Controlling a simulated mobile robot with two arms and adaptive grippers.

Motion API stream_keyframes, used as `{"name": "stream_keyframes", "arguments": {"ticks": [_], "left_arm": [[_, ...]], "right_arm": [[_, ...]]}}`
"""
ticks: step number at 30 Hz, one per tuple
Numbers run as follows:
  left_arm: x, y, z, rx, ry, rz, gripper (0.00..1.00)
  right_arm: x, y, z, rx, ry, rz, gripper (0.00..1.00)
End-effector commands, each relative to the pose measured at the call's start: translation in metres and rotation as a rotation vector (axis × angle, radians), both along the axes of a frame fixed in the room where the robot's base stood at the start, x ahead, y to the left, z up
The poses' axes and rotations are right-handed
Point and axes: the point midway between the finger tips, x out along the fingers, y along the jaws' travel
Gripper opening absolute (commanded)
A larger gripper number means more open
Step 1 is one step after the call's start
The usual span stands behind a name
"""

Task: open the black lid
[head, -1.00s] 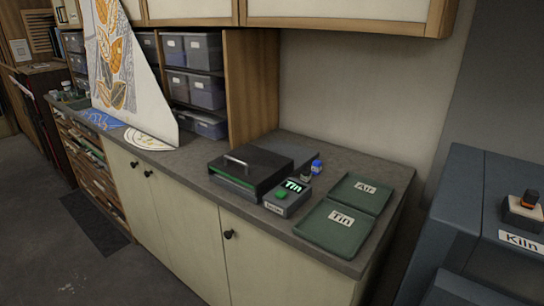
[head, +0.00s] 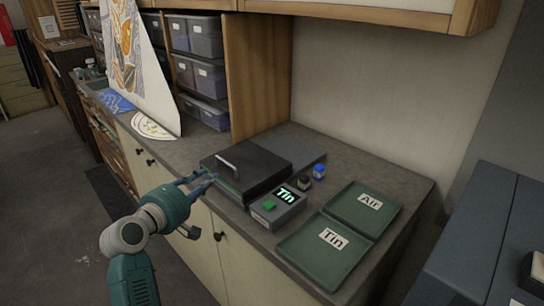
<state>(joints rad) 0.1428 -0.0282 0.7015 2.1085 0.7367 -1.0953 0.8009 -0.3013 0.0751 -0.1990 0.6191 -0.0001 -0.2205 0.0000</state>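The black lid (head: 254,163) lies closed on a low box on the grey counter, with a light bar handle (head: 227,161) along its left part. A green glowing strip shows along the box's front edge below the lid. My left gripper (head: 204,182) reaches in from the lower left, its fingers apart and empty, at the front left edge of the box. I cannot tell whether the fingertips touch it. My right gripper is not in view.
A grey device with a "Tin" display (head: 279,207) and green button stands right of the box. Two small bottles (head: 319,172) stand behind it. Green trays labelled "Tin" (head: 322,254) and "Air" (head: 364,208) lie further right. A wooden panel (head: 262,78) rises behind the box.

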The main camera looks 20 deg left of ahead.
Motion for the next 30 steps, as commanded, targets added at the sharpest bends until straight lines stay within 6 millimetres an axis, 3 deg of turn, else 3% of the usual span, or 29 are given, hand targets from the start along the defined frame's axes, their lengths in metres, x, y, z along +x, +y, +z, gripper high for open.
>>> {"name": "stream_keyframes", "arguments": {"ticks": [5,19,30], "left_arm": [[0.008,0.001,0.009,-0.012,-0.016,0.002,0.24],[0.088,0.001,-0.006,-0.009,-0.014,0.002,0.24],[0.104,0.002,-0.011,-0.005,-0.014,0.002,0.24]], "right_arm": [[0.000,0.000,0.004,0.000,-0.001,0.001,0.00],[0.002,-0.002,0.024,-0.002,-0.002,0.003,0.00],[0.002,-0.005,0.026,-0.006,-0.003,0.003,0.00]]}}
